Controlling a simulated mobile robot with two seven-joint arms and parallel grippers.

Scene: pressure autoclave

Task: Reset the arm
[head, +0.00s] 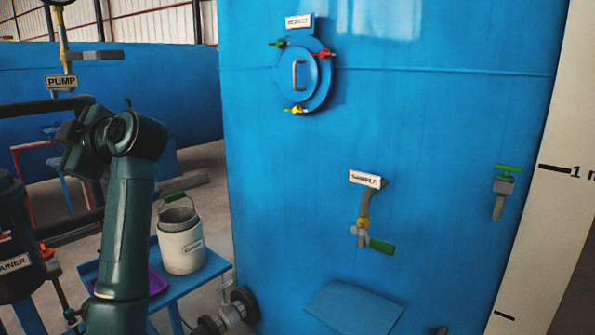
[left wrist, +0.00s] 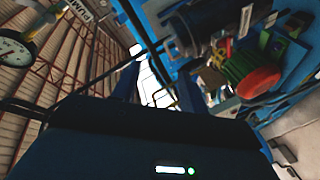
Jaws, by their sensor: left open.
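My left arm (head: 125,215) rises from the bottom left of the head view and bends at its top. My left gripper (head: 72,135) is at the upper end, turned to the left and away from me. It is empty and touches nothing that I can see. Its fingertips are mostly hidden behind the dark wrist links. In the left wrist view a dark housing of mine with a small green light fills the bottom. My right gripper is not in view.
A large blue tank (head: 400,130) stands at the right, with a round hatch (head: 300,80) and sample valve (head: 362,230). A white canister (head: 181,240) stands on a blue table (head: 200,277). A PUMP sign (head: 61,82) hangs upper left.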

